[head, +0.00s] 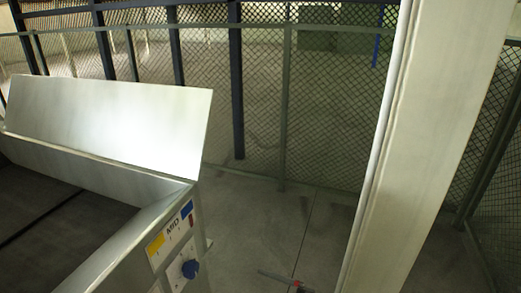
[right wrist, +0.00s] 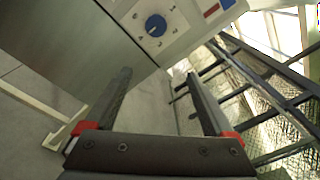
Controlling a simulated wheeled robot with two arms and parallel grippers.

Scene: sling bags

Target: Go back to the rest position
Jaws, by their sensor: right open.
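My right gripper (right wrist: 158,76) shows in the right wrist view with its two dark fingers spread wide apart. Nothing is between the fingers. In the head view, a small dark and red piece at the bottom edge, right of the machine, looks like part of this gripper (head: 284,280); the rest is cut off. My left gripper is not in view. No sling bag shows in either view.
A metal-sided conveyor (head: 30,205) with a raised panel (head: 120,125) fills the left. Its control box has a blue knob (head: 190,268), close to the gripper in the wrist view. Mesh fencing (head: 330,110) stands behind; a pale post (head: 435,130) stands right. Floor between is clear.

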